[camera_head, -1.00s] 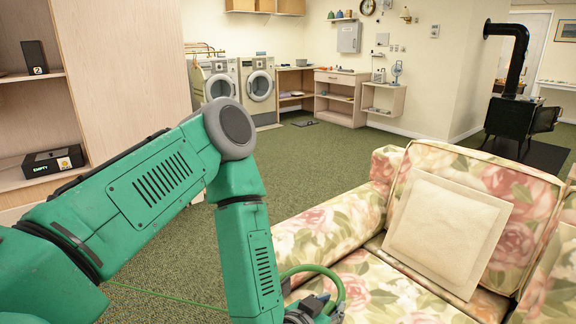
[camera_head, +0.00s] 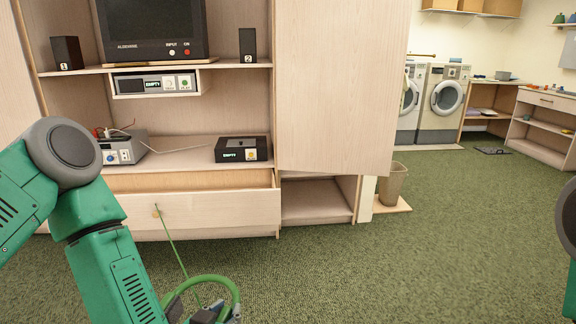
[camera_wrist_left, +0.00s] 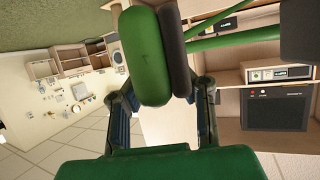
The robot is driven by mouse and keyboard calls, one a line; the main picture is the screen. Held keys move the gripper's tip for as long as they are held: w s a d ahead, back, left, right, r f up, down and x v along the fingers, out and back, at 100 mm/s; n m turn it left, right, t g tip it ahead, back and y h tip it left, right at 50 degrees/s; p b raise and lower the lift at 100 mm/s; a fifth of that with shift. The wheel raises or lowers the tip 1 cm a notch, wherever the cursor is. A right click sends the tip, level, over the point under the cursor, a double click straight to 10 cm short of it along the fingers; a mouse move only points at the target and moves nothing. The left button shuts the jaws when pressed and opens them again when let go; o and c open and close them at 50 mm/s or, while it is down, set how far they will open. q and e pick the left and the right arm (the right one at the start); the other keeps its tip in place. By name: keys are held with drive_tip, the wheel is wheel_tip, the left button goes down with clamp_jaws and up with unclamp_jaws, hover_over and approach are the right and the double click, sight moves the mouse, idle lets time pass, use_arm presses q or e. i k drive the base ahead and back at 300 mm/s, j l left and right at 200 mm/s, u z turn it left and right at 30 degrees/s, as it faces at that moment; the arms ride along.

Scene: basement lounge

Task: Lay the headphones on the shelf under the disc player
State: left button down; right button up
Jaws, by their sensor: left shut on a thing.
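The green headphones (camera_head: 205,283) are at the bottom of the head view, held by my left gripper (camera_head: 214,314). In the left wrist view a green and dark ear cup (camera_wrist_left: 150,55) sits between the fingers of this gripper (camera_wrist_left: 163,90). Two boxes have displays reading "EMPTY": a pale-framed one (camera_head: 155,83) under the upper shelf, and a black one (camera_head: 242,149) on the lower shelf (camera_head: 185,157). I cannot tell for sure which is the disc player. Between them, the lower shelf has bare room. My right gripper is out of view.
A grey device with cables (camera_head: 122,148) stands on the lower shelf at left. The drawer (camera_head: 200,211) below is slightly open. A cabinet door (camera_head: 345,85) is to the right. A green cord (camera_head: 172,242) runs up from the headphones.

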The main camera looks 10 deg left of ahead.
sight(181, 157)
drive_tip(key=i+j+u, duration=0.35)
drive_tip(key=i, duration=0.15)
drive_tip(key=i+j+u, duration=0.2)
drive_tip(key=i+u, duration=0.15)
drive_tip(key=i, duration=0.2)
drive_tip(key=i+u, duration=0.35)
drive_tip(key=i, duration=0.2)
drive_tip(key=i+j+z, duration=0.2)
drive_tip(key=i, duration=0.35)
drive_tip(key=i+j+z, duration=0.1)
drive_tip(key=i+z, duration=0.15)
drive_tip(key=i, duration=0.25)
drive_tip(key=i+j+z, duration=0.2)
drive_tip(key=i, duration=0.3)
drive_tip(key=i+j+z, duration=0.25)
drive_tip(key=i+j, duration=0.2)
drive_tip(key=i, duration=0.05)
